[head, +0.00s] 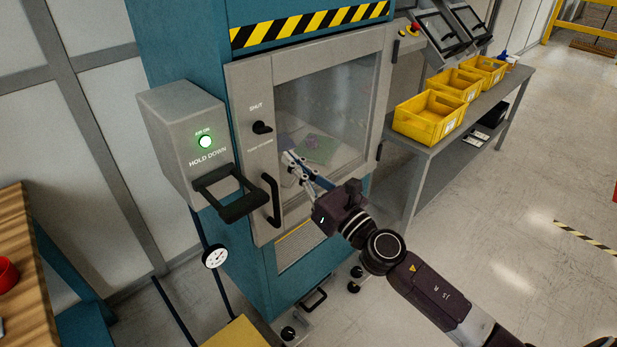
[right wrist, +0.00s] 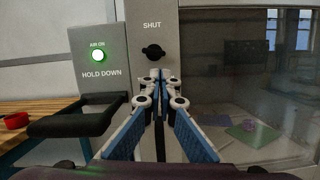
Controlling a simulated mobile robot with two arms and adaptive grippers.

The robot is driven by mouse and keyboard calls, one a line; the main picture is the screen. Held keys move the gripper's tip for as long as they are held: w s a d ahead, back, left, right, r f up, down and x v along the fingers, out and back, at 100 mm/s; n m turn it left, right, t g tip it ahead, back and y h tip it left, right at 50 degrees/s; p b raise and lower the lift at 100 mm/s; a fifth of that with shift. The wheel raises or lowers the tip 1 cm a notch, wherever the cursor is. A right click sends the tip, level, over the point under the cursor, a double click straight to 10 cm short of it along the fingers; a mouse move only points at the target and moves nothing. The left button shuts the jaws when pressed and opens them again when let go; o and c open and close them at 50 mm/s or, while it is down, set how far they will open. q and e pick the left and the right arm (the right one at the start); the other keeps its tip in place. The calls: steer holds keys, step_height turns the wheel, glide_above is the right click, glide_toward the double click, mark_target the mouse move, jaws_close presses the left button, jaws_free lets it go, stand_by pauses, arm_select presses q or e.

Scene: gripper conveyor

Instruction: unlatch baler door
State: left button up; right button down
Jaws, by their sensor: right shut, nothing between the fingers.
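The baler door (head: 251,80) is closed in its blue frame and has a large window. Its black latch knob (head: 262,127) sits under the word SHUT on the left of the door; it also shows in the right wrist view (right wrist: 153,52). A black door handle (head: 271,200) is below the knob. My right gripper (head: 288,157) is shut and empty in front of the door, below and to the right of the knob in the head view. In the right wrist view its fingertips (right wrist: 158,75) point just below the knob, apparently apart from it. My left gripper is out of view.
A grey HOLD DOWN box (head: 180,120) with a lit green AIR ON light and a black bar (head: 229,191) juts out left of the door. Yellow bins (head: 429,118) stand on a bench to the right. A wooden table (head: 22,270) is at the left.

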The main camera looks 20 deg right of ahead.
steer(key=v, duration=0.6)
stand_by(0.4)
steer(key=d+f+m+g+h, duration=0.25)
steer(key=f+m, duration=0.55)
steer(key=f, duration=0.7)
steer(key=d+f+m+g+h, duration=0.3)
steer(key=f+m, duration=0.4)
steer(key=f, duration=0.8)
steer(key=s+d+f+m+g+h, duration=0.1)
steer(key=s+f+m, duration=0.25)
steer(key=f, duration=0.35)
steer(key=s+d+f+m+g+h, duration=0.1)
steer(key=s+f+m, duration=0.25)
steer(key=f, duration=0.35)
steer(key=s+f+m+g, duration=0.6)
steer(key=s+f+m, duration=0.2)
steer(key=s+f, duration=1.1)
steer(key=s+a+f+m+g, duration=0.2)
steer(key=s+f+m, duration=0.1)
steer(key=s, duration=0.8)
steer(key=s+a+f+m+g, duration=0.2)
steer(key=s+f+m+g, duration=0.1)
steer(key=s, duration=0.8)
steer(key=shift+a+f, duration=0.2)
steer(key=shift+f, duration=0.25)
